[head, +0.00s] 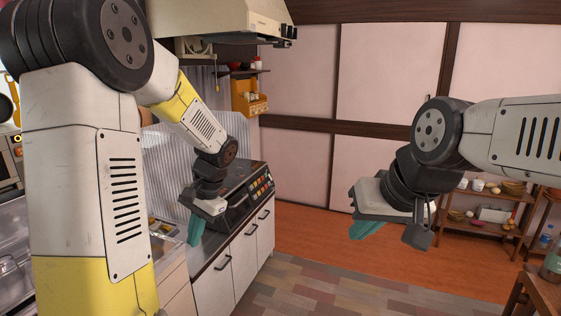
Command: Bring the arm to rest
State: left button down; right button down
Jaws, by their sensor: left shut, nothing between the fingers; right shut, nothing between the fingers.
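My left arm comes in from the left and reaches over the kitchen counter. My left gripper (197,229) is shut and empty, with its teal fingertips pointing down near the counter's front edge. It is in front of the black stove (237,195). My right arm comes in from the right edge. My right gripper (366,229) is shut and empty, held in open air over the floor. Its teal fingertip points down and left.
White cabinets (247,246) with dark handles run under the counter. A range hood (225,18) hangs above. A wooden shelf (480,230) with dishes stands behind my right gripper. A wooden table edge (545,295) is at bottom right. The tiled floor (330,292) between is clear.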

pick_arm(q)
jog(key=s+d+r+n+t+h, duration=0.2)
jog(key=s+d+r+t+h, duration=0.1)
jog(key=s+r, duration=0.3)
jog(key=s+d+r+n+t+h, duration=0.2)
jog(key=s+d+r+t+h, duration=0.1)
jog(key=s+r, duration=0.4)
jog(key=shift+s+d+n+t, duration=0.35)
jog(key=shift+s+d, duration=0.45)
jog(key=shift+s, duration=0.45)
jog(key=shift+r, duration=0.1)
